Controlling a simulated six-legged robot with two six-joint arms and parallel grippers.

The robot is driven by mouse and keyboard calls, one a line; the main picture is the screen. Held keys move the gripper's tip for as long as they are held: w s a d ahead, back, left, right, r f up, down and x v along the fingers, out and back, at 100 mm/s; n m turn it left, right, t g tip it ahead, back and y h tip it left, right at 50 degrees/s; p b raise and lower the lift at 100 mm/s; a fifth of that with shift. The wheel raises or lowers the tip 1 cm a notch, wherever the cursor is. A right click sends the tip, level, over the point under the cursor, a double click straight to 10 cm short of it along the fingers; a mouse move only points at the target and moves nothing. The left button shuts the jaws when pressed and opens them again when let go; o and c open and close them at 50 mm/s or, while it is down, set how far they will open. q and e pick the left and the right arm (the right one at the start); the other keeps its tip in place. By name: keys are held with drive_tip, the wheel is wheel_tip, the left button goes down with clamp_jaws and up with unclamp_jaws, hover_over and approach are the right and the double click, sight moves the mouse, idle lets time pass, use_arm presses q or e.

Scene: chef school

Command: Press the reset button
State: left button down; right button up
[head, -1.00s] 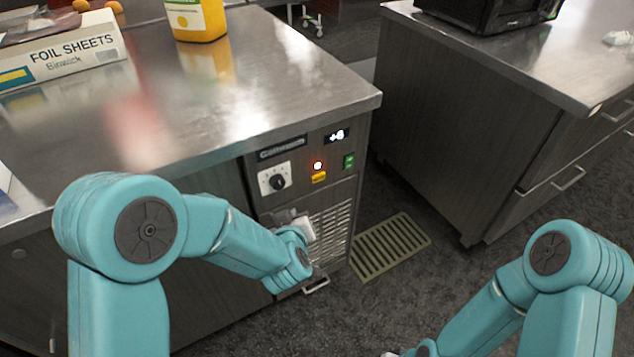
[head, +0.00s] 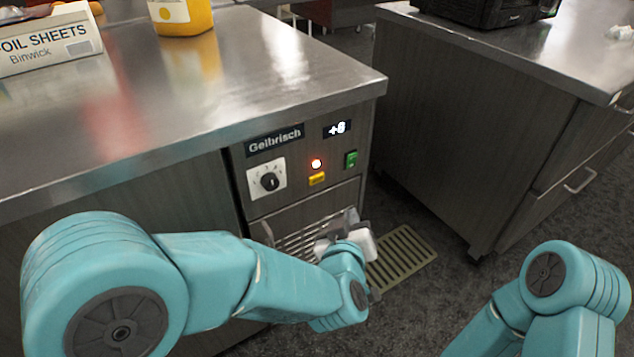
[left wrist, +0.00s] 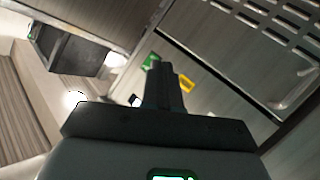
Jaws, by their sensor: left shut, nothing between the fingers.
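A green switch (head: 351,159) is to the right and a black dial (head: 269,182) to the left. My left gripper (head: 351,216) is shut and empty, below the panel in front of the vent grille. In the left wrist view its closed fingers (left wrist: 166,78) point toward the panel, between the green switch (left wrist: 151,62) and the yellow part (left wrist: 186,84). The red light is hidden there. My right gripper is out of view.
The steel countertop (head: 230,75) overhangs the panel and holds a foil sheets box (head: 45,40) and a yellow container (head: 181,15). A floor grate (head: 402,254) and a second cabinet (head: 460,130) are to the right.

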use_arm(q)
approach(324, 180)
drive_tip(key=shift+d+x, duration=0.25)
drive_tip(key=shift+x, duration=0.95)
drive_tip(key=shift+d+x, duration=0.25)
drive_tip(key=shift+x, duration=0.95)
drive_tip(key=shift+a+f+b, duration=0.1)
drive_tip(key=shift+f+b, duration=0.1)
drive_tip(key=shift+b, duration=0.1)
drive_tip(key=shift+w+a, duration=0.15)
drive_tip(key=shift+w, duration=0.05)
drive_tip(key=shift+w+a, duration=0.25)
drive_tip(key=shift+w, duration=0.1)
idle(0.8)
drive_tip(key=shift+s, duration=0.1)
drive_tip(key=shift+s+d, duration=0.5)
drive_tip(key=shift+s, duration=0.1)
